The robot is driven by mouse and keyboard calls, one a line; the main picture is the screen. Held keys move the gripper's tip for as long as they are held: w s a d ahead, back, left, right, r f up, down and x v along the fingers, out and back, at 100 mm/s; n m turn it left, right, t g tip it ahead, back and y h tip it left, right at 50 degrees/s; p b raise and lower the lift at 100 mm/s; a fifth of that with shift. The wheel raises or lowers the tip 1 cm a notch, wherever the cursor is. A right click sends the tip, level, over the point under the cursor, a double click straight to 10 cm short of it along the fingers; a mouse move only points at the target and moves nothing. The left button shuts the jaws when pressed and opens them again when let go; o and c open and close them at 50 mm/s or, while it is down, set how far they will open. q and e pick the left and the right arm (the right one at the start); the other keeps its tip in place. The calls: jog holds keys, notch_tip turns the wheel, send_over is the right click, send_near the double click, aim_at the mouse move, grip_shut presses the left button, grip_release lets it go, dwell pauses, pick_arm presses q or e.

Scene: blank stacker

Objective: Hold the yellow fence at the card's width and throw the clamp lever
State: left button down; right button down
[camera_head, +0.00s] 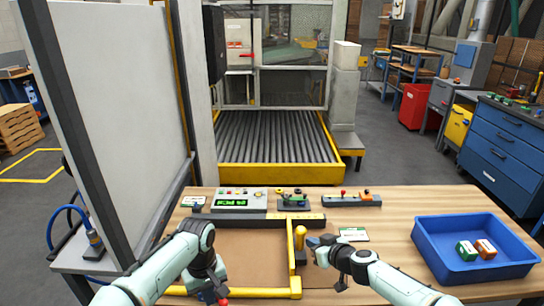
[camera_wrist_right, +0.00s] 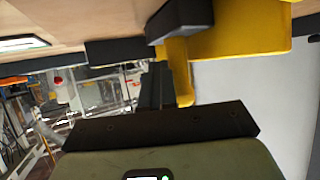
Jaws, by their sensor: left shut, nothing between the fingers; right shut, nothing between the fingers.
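The yellow fence (camera_head: 291,262) is a bar running front to back on the bench, beside a brown flat area (camera_head: 245,255). The clamp lever (camera_head: 300,236), a short yellow upright handle on a dark base, stands just right of the fence. A white card with a green band (camera_head: 353,234) lies right of it. My right gripper (camera_head: 314,242) is shut and empty, close to the lever's right side; contact cannot be told. In the right wrist view, yellow parts (camera_wrist_right: 225,38) appear close by. My left gripper (camera_head: 212,290) is shut and empty near the front edge, partly hidden by its arm.
A blue bin (camera_head: 432,262) with small green and orange boxes stands at the right. A control box with a green display (camera_head: 238,201) and small fixtures line the back of the bench. A pale panel (camera_head: 110,110) rises at the left. Bench between lever and bin is mostly clear.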

pick_arm(q)
jog(key=shift+a, duration=0.1)
pick_arm(e)
jog(key=shift+a, duration=0.15)
jog(key=shift+f, duration=0.1)
pick_arm(q)
notch_tip(320, 180, up, 8)
jog(key=s+a, duration=0.2)
jog(key=a, duration=0.1)
dwell(0.8)
